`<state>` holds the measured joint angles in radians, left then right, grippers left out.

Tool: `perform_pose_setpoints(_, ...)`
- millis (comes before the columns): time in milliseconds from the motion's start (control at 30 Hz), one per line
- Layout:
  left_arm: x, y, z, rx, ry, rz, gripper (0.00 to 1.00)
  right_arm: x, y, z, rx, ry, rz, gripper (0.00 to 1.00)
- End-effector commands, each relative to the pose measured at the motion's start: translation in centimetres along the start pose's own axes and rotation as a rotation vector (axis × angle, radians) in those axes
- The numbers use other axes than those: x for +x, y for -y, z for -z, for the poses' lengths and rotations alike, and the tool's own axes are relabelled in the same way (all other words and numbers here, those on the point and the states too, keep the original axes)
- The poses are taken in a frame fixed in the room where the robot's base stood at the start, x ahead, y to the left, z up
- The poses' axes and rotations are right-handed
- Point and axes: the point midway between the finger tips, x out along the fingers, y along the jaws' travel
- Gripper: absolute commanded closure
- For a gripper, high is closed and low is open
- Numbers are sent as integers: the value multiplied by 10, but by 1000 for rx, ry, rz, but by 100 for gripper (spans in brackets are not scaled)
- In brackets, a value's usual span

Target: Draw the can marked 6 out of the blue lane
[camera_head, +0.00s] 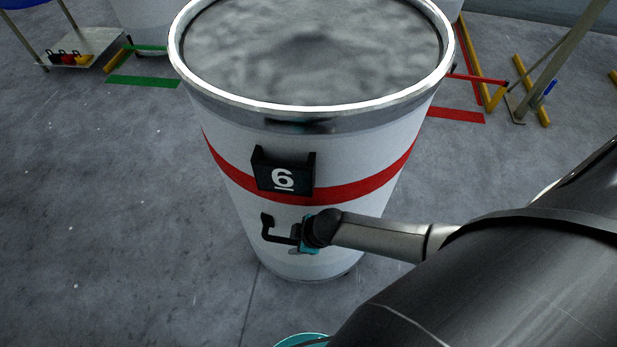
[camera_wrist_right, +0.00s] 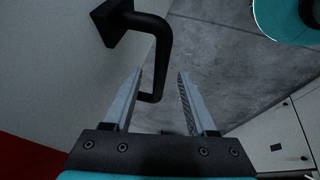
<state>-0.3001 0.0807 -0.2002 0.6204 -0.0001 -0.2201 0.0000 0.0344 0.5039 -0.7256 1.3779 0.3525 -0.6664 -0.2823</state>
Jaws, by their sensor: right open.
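The can marked 6 (camera_head: 225,150) is a large white drum with a red band, full of grey fluffy material. It stands upright on the floor. A black plate (camera_head: 283,173) on its front bears the 6. A black bent handle (camera_head: 277,238) sits below the plate; it also shows in the right wrist view (camera_wrist_right: 162,50). My right gripper (camera_head: 298,238) is at this handle, with jaws open. In the wrist view the handle's end shows between the fingers (camera_wrist_right: 160,85), near the left one. I cannot tell whether they touch. My left gripper is not in view.
Red floor marks (camera_head: 456,115) lie behind right, green marks (camera_head: 143,81) behind left; I see no blue floor lane. Yellow bars and a slanted stand (camera_head: 556,60) are at the back right. A low tray with small weights (camera_head: 70,58) is back left. Floor left is clear.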

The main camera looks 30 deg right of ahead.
Motion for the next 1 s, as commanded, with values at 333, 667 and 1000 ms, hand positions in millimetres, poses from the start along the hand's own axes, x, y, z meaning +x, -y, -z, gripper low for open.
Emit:
perform_pose_setpoints(333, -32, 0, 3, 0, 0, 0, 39, -71, 0, 1, -1, 0, 1, 43)
perform_pose_setpoints(667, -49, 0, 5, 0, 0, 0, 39, -122, 0, 0, -1, 0, 0, 43)
perform_pose_setpoints(1000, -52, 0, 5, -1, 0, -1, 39, -134, 0, 0, 0, 0, 0, 43)
